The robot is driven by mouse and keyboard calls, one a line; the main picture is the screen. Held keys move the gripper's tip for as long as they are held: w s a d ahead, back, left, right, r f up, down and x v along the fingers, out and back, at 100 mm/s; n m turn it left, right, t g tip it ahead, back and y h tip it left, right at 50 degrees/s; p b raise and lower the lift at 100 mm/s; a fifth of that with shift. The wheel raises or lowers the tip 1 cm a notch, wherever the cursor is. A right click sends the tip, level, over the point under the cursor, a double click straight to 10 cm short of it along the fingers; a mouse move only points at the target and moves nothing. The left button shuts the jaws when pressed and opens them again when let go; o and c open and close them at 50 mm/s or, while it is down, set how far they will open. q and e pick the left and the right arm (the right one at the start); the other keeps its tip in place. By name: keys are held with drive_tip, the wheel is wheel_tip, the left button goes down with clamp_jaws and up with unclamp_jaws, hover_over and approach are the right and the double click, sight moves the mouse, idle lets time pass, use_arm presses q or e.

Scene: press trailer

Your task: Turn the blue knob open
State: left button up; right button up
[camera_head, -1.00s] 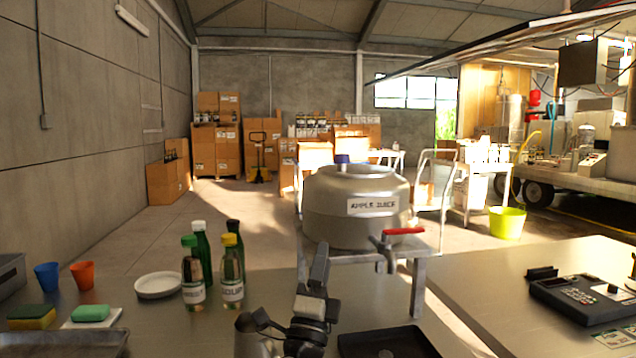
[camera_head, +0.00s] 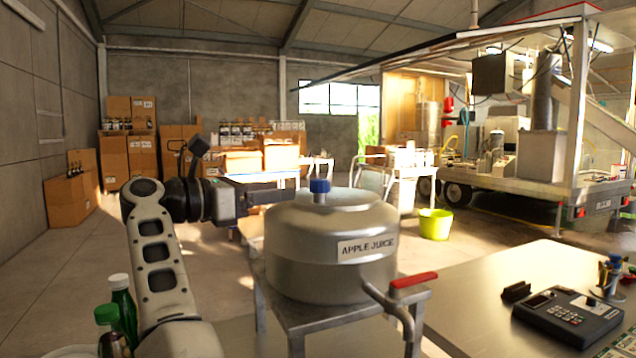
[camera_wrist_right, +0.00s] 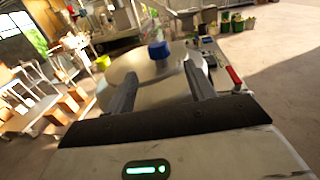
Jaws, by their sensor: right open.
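The blue knob (camera_head: 320,187) stands upright on top of a round metal tank (camera_head: 330,250) labelled "APPLE JUICE". My right gripper (camera_head: 288,194) is open and level, just left of the knob, its fingers pointing at it over the tank's top. In the right wrist view the blue knob (camera_wrist_right: 158,50) shows beyond and between the two open fingertips (camera_wrist_right: 160,78), apart from them. The fingers are not around the knob. The tank's lid (camera_wrist_right: 150,82) lies below the fingers. My left gripper is not in view.
A red-handled tap (camera_head: 413,280) sticks out at the tank's lower right. The tank rests on a metal stand (camera_head: 330,313). Green bottles (camera_head: 122,300) stand at the lower left beside my arm. A card terminal (camera_head: 568,318) sits on the right table.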

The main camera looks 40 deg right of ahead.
sight(311, 187)
drive_tip(key=d, duration=0.3)
drive_tip(key=s+d+p, duration=0.1)
drive_tip(key=d, duration=0.2)
drive_tip(key=d+p, duration=0.1)
drive_tip(key=d, duration=0.3)
drive_tip(key=shift+s+d, duration=0.1)
drive_tip(key=shift+s, duration=0.15)
drive_tip(key=c, duration=0.9)
